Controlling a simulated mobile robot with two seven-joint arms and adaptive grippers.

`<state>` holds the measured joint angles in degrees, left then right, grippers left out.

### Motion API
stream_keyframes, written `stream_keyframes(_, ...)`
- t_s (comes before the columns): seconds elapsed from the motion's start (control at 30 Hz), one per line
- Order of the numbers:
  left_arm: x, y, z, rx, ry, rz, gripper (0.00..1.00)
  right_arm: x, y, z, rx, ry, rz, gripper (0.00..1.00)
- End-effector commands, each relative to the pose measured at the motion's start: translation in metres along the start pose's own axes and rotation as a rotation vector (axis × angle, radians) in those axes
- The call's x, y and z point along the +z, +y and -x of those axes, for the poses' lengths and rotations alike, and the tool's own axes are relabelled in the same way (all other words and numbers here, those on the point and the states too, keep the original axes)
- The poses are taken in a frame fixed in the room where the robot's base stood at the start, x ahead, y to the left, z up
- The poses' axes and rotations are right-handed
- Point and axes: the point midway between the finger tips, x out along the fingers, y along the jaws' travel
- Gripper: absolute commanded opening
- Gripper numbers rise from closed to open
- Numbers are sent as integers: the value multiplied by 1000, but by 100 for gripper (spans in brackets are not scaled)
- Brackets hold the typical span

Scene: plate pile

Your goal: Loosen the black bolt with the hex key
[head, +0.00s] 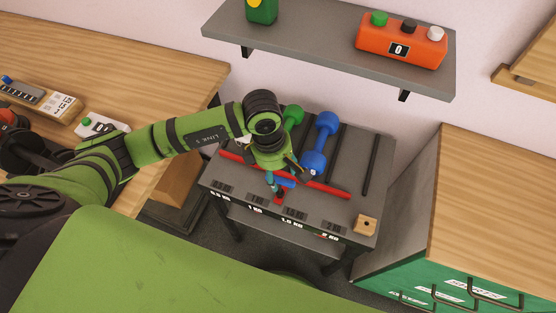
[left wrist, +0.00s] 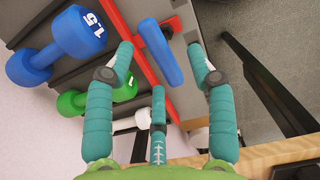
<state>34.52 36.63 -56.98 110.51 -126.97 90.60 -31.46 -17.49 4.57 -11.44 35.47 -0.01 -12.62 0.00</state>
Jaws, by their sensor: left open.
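My left gripper (head: 279,182) hangs over the front of a grey dumbbell rack (head: 350,150), fingers pointing down. In the left wrist view its teal fingers are open, and a blue rounded handle (left wrist: 160,52) shows between the fingertips with gaps on both sides. The handle, seen also in the head view (head: 287,184), looks like the hex key's grip; its shaft is mostly hidden. A small wooden block (head: 359,230) sits on the rack's front right corner. A tiny dark spot (head: 367,223) on it may be the black bolt. My right gripper is not visible.
Blue (head: 327,124) and green (head: 292,115) dumbbells lie on the rack behind a red bar (head: 325,188). A grey shelf (head: 330,40) with an orange button box (head: 402,42) hangs above. Wooden worktops (head: 500,190) flank the rack. The rack's right part is largely clear.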

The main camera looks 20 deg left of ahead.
Motion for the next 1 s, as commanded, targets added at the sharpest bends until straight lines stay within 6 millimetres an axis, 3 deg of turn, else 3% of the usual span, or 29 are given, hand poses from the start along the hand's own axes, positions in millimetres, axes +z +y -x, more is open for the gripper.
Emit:
stream_keyframes(0.3,1,0,-34,0,-2,1,56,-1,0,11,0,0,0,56)
stream_keyframes(0.6,1,0,-38,1,-3,0,56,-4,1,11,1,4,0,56)
stream_keyframes(0.63,1,0,-38,1,-3,0,48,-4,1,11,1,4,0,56)
stream_keyframes(0.73,1,0,-38,1,-3,1,8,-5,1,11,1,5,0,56)
stream_keyframes(0.77,1,0,-38,1,-3,1,0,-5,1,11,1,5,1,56)
stream_keyframes(1.0,1,-1,-37,6,-3,43,0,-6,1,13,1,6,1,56)
